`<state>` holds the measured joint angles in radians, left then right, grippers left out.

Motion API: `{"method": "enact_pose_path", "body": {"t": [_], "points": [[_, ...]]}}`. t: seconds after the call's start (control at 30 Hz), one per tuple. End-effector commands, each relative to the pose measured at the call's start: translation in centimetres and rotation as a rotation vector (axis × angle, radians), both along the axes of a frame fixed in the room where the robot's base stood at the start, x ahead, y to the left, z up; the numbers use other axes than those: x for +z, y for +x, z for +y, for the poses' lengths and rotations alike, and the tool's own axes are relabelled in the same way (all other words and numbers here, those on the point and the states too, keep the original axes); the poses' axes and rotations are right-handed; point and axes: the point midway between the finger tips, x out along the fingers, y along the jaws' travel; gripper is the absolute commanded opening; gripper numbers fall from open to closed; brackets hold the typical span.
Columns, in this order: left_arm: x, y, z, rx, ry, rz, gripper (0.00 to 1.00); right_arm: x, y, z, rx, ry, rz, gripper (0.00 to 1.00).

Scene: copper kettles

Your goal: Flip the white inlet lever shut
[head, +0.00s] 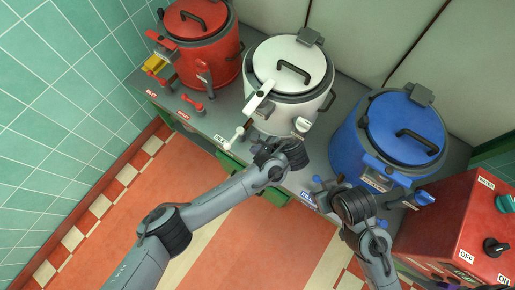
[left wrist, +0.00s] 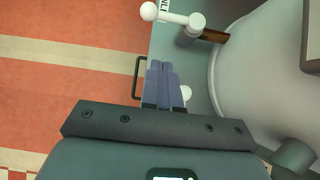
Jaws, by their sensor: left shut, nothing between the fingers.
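The white inlet lever (head: 233,139) sits on the counter's front edge, left of the white kettle (head: 262,112). In the left wrist view the lever (left wrist: 175,17) lies at the top, its round knob to the left and its pivot to the right, beside a partly cut-off label. My left gripper (left wrist: 163,70) is shut and empty, below the lever in that view and apart from it. In the head view my left wrist is in front of the white kettle and its fingertips are hidden. My right gripper (head: 355,205) is by the blue kettle, its fingers not clear.
A red kettle (head: 190,60) with red levers stands to the left, a blue kettle (head: 350,145) to the right. A red control box (head: 450,225) with knobs is at the right. A dark handle (left wrist: 138,75) shows at the counter front, beside my left fingers.

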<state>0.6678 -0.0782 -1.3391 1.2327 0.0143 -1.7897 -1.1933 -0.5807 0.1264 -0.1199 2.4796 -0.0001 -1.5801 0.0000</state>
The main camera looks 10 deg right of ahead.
Motion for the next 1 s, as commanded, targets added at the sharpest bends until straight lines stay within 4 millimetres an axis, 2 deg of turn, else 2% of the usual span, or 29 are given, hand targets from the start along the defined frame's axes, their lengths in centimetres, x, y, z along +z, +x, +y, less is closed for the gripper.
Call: {"method": "enact_pose_path", "body": {"t": [0.1,0.37,0.63,1.0], "points": [[-2.1,1.0,1.1,0.003,0.003,0.000,0.00,-1.0,0.0,0.0,-0.001,0.001,0.000,0.49],[-5.7,3.1,3.2,0.002,0.001,0.000,0.00,-2.4,0.0,0.2,-0.005,0.007,0.000,0.49],[-6.0,5.3,5.3,0.000,-0.001,0.001,0.00,-3.0,0.0,0.2,-0.006,0.009,0.000,0.49],[-6.0,5.8,5.8,0.001,-0.002,0.001,0.00,-3.1,0.0,0.2,-0.005,0.008,0.000,0.49]]}}
